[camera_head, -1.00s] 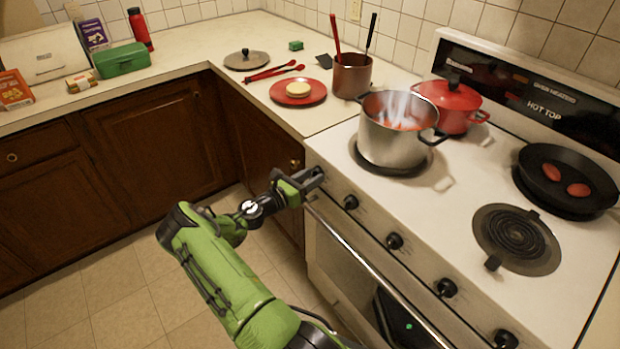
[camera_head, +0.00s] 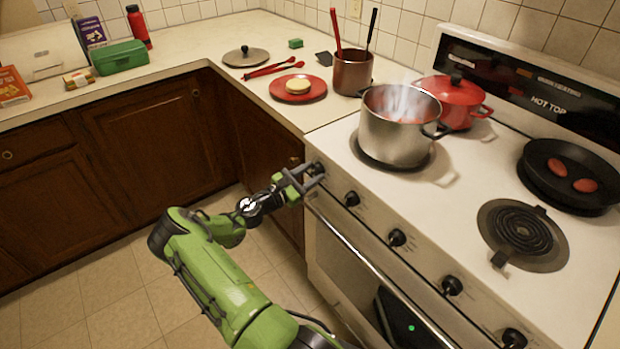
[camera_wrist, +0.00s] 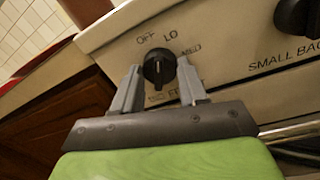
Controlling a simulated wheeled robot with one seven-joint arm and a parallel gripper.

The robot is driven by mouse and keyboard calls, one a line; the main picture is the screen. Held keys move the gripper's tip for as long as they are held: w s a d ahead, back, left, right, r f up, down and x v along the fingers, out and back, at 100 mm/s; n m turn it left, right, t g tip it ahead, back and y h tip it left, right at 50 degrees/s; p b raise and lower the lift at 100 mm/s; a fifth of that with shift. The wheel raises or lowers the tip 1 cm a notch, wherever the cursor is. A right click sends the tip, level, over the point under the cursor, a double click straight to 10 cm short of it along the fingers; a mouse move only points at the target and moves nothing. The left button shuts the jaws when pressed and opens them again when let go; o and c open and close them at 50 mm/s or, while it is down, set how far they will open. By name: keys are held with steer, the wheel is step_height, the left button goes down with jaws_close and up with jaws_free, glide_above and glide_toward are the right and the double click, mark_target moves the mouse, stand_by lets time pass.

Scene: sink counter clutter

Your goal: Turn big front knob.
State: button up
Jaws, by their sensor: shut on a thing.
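The stove's front panel carries a row of black knobs. The leftmost knob (camera_head: 315,169) is between my gripper's (camera_head: 308,179) fingers. In the wrist view this black knob (camera_wrist: 159,67) sits between the two grey fingertips of my gripper (camera_wrist: 158,75), one on each side. The labels OFF, LO and MED show around it; its lower labels are partly hidden by my gripper. The knob's white pointer line stands nearly upright in the wrist view, near OFF and LO. My gripper is shut on the knob.
A steaming steel pot (camera_head: 395,140) stands on the front left burner, with a red lidded pot (camera_head: 457,100) behind it. A pan (camera_head: 585,190) holds red pieces. The oven handle (camera_head: 370,265) runs below the knobs. Open floor (camera_head: 110,285) lies left.

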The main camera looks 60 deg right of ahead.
steer(key=shift+w+m+b, duration=0.1)
steer(key=shift+m+b, duration=0.9)
steer(key=shift+m, duration=1.3)
steer(key=o, duration=1.1)
steer(key=shift+c, duration=0.2)
steer(key=p+v, duration=0.2)
steer(key=v, duration=1.3)
steer(key=shift+w+a+f, duration=0.2)
steer(key=shift+w+a, duration=0.1)
